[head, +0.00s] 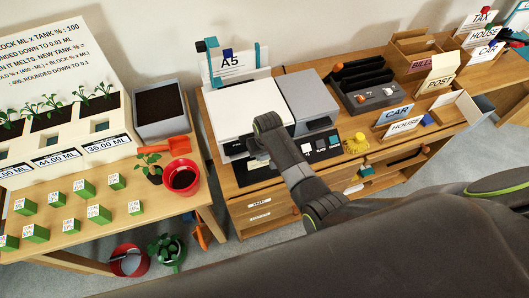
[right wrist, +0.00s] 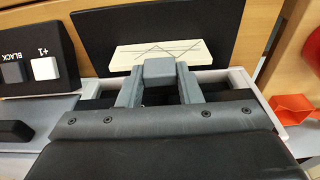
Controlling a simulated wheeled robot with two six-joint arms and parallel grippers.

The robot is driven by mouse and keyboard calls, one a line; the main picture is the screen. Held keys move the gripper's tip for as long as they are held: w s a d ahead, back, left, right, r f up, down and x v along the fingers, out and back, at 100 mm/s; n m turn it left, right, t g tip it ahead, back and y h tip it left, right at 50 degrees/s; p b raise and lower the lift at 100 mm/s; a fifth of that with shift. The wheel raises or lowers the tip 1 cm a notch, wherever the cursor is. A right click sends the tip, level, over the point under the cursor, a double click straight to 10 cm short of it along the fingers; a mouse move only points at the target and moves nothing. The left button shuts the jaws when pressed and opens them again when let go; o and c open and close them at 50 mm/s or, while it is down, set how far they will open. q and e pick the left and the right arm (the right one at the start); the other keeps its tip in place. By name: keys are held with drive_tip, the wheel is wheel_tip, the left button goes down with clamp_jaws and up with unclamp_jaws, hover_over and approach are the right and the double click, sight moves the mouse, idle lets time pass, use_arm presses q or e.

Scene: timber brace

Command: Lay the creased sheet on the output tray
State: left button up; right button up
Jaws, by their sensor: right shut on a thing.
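The creased sheet (right wrist: 135,56) is a small cream piece with thin dark crossing lines in the right wrist view. A small grey block (right wrist: 158,72) sits at its near edge, between the fingers of my right gripper (right wrist: 158,88). The gripper is shut on this block, and the sheet extends just beyond it. A flat black surface (right wrist: 205,28) lies behind the sheet; I cannot tell whether they touch. In the head view my right gripper (head: 257,161) is at the front of the white printer (head: 242,108), partly hidden by my arm. My left gripper is not in view.
A button panel (head: 322,147) and a yellow object (head: 357,144) stand right of the printer. An orange scoop (head: 165,148) and red pot (head: 181,177) are on the left table. Upright sorting boxes (head: 412,48) stand at the back right.

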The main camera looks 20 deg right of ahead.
drive_tip(key=o, duration=1)
drive_tip(key=shift+c, duration=0.2)
wheel_tip(320, 180, up, 12)
drive_tip(key=s, duration=0.2)
drive_tip(key=s+d+f, duration=0.1)
drive_tip(key=s+f, duration=0.1)
drive_tip(key=f, duration=0.3)
drive_tip(key=s+d+f, duration=0.2)
drive_tip(key=f, duration=0.3)
drive_tip(key=s+d+f, duration=0.1)
drive_tip(key=s+f, duration=0.1)
drive_tip(key=f, duration=0.4)
drive_tip(key=shift+d+f, duration=0.1)
drive_tip(key=shift+d, duration=0.05)
drive_tip(key=s+d+f, duration=0.3)
drive_tip(key=s+f, duration=0.6)
drive_tip(key=s, duration=0.1)
drive_tip(key=s+d+f, duration=0.4)
drive_tip(key=s+f, duration=0.4)
drive_tip(key=s, duration=0.1)
drive_tip(key=s+d+f, duration=0.2)
drive_tip(key=s, duration=0.7)
drive_tip(key=s+d+f+m+h, duration=0.1)
drive_tip(key=s+d+f, duration=0.1)
drive_tip(key=s, duration=0.7)
drive_tip(key=shift+s+d+f+g, duration=0.2)
drive_tip(key=shift+d+f+g, duration=0.1)
drive_tip(key=shift+f, duration=0.15)
drive_tip(key=shift+f, duration=0.1)
